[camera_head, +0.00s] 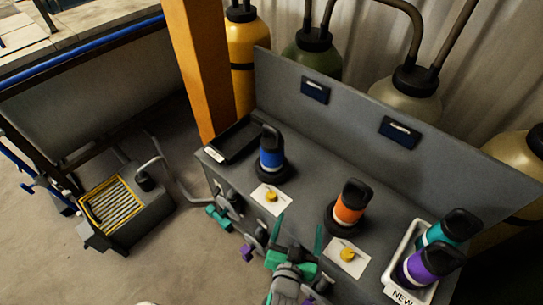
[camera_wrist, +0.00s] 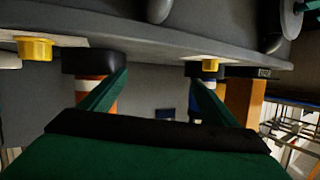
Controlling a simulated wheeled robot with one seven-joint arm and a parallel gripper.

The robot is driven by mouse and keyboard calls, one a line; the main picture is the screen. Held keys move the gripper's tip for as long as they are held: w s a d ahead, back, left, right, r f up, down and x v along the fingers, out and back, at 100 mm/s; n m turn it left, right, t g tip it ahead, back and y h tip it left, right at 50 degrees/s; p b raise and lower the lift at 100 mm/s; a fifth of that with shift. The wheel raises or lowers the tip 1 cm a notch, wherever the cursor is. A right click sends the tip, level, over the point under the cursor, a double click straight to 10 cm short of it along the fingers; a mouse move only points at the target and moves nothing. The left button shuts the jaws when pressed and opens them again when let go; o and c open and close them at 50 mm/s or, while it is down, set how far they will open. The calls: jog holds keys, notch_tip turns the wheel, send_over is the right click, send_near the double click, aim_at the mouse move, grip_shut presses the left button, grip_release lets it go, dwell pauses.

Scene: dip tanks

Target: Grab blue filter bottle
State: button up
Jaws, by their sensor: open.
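The blue filter bottle (camera_head: 271,160) has a black cap with a handle and stands upright in a round black holder on the left part of the grey bench. My gripper (camera_head: 300,223) is open, with two green fingers apart and nothing between them. It is at the bench's front edge, to the right of the blue bottle and nearer the camera, not touching it. In the wrist view, which looks upside down, my gripper (camera_wrist: 160,77) has its right finger overlapping the blue bottle, mostly hiding it. Its left finger overlaps the orange bottle (camera_wrist: 84,92).
The orange bottle (camera_head: 349,206) stands in a holder to the right. A white bin (camera_head: 404,255) marked NEW holds a teal bottle (camera_head: 452,229) and a purple bottle (camera_head: 430,262). Yellow knobs (camera_head: 270,197) sit before the holders. A dark tray (camera_head: 236,141) lies at left.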

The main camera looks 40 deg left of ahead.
aim_at(273, 160)
jog(key=w+a+r, duration=0.1)
jog(key=a, duration=0.1)
jog(key=w+a+r+n+y, duration=0.1)
jog(key=w+a+r, duration=0.1)
jog(key=a, duration=0.1)
jog(key=w+a+r+n+g+y, duration=0.1)
jog(key=w+a, duration=0.1)
jog(key=shift+w+a+r, duration=0.1)
jog(key=shift+a+r, duration=0.15)
jog(key=shift+a, duration=0.05)
jog(key=w+a+r+n, duration=0.1)
jog(key=w+a, duration=0.1)
jog(key=a, duration=0.1)
jog(key=w+a+n+g+y, duration=0.1)
jog(key=a, duration=0.2)
jog(key=w+a+r+n+g, duration=0.1)
jog(key=w+a, duration=0.1)
jog(key=a, duration=0.1)
jog(key=shift+w+a+r+y, duration=0.3)
jog(key=shift+w+r, duration=0.05)
jog(key=x, duration=0.5)
jog(key=shift+w+a+f, duration=0.1)
jog(key=shift+w+f, duration=0.15)
jog(key=shift+a, duration=0.1)
jog(key=shift+s+a, duration=0.1)
jog(key=shift+s, duration=0.1)
jog(key=c, duration=1.5)
jog(key=shift+r, duration=0.1)
jog(key=shift+c, duration=0.4)
jog(key=shift+w, duration=0.1)
